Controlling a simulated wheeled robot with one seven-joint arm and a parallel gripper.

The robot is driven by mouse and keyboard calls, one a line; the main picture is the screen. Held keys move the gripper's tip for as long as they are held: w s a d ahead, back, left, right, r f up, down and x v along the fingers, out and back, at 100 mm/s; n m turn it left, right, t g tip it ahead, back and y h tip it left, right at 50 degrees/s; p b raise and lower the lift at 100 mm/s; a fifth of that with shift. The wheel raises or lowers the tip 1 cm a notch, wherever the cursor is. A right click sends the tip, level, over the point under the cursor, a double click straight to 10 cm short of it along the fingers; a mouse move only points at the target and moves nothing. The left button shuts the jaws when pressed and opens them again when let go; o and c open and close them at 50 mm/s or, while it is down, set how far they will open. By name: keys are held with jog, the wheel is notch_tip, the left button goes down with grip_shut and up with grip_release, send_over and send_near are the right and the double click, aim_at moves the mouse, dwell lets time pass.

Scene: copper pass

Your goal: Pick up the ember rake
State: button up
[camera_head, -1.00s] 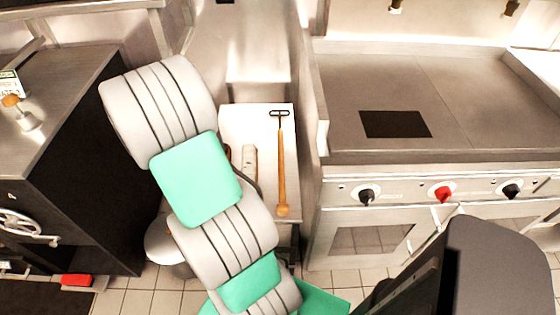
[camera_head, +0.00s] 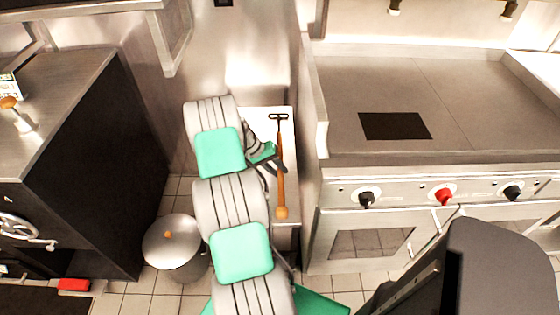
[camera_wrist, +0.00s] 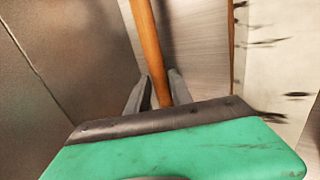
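The ember rake (camera_head: 281,170) lies on a narrow pale counter, with its dark looped head at the far end and its round wooden knob at the near end. My gripper (camera_head: 277,163) is beside the middle of the wooden handle, reaching in from the left in the head view. In the wrist view, the handle (camera_wrist: 149,45) runs down between the two grey fingers of my gripper (camera_wrist: 158,90). The fingers look open, one on each side of the handle. Whether they touch it is unclear. My arm hides part of the counter.
A steel griddle range (camera_head: 440,110) with knobs stands close to the right of the counter (camera_head: 286,126). A lidded pot (camera_head: 172,243) stands on the floor at the left. A dark cabinet (camera_head: 90,150) is farther left. A steel wall rises behind the counter.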

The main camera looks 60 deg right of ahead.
jog(key=shift+c, duration=0.4)
grip_shut()
jog(key=shift+r, duration=0.1)
dwell(0.8)
